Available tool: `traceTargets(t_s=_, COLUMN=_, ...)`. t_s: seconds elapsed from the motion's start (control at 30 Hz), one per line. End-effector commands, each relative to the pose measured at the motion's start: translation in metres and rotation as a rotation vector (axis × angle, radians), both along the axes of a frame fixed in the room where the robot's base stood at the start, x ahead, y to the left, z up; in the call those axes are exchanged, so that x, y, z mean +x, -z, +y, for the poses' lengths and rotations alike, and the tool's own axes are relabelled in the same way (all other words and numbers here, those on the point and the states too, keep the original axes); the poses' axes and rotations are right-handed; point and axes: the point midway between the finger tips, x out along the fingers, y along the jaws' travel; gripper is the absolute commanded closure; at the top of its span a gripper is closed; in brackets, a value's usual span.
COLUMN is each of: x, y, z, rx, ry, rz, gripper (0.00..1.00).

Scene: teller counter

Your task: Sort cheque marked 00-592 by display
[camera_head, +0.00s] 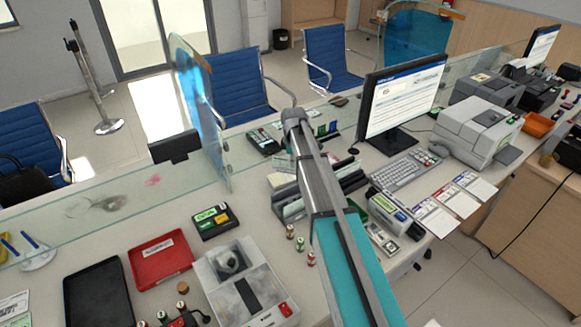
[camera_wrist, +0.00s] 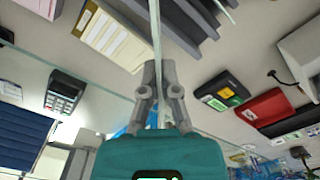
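My gripper (camera_wrist: 161,95) is in the middle of the wrist view, its two grey fingers close together. A thin pale upright strip (camera_wrist: 155,40) shows between and beyond them; I cannot tell whether it is a cheque edge-on or a glass edge. In the head view my arm crosses the counter. The display (camera_head: 402,98) shows a document page with text too small to read. A red tray (camera_head: 160,260) with a white label lies at the front left; it also shows in the wrist view (camera_wrist: 265,106). A black tray (camera_head: 98,295) lies beside it. No number 00-592 is legible.
A long glass screen (camera_head: 110,205) and a blue-tinted divider (camera_head: 195,95) stand along the counter. A keyboard (camera_head: 405,172), a grey printer (camera_head: 478,128), several printed cards (camera_head: 437,217) and a grey machine (camera_head: 245,285) stand around my arm. Small stamps lie near the machine.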

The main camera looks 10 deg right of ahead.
Motion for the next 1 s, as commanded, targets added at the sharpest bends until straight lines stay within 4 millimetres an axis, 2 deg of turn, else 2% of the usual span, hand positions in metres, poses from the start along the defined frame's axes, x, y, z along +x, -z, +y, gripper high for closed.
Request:
traceTargets(t_s=0.4, x=-0.015, y=0.0, z=0.002, rx=0.0, ry=-0.538, rz=0.0, gripper=1.0)
traceTargets(t_s=0.6, x=-0.02, y=0.0, z=0.002, rx=0.0, ry=-0.734, rz=0.0, gripper=1.0)
traceTargets(t_s=0.8, x=-0.022, y=-0.001, z=0.003, rx=0.0, ry=-0.826, rz=0.0, gripper=1.0)
traceTargets(t_s=1.0, x=-0.022, y=-0.001, z=0.003, rx=0.0, ry=-0.838, rz=0.0, gripper=1.0)
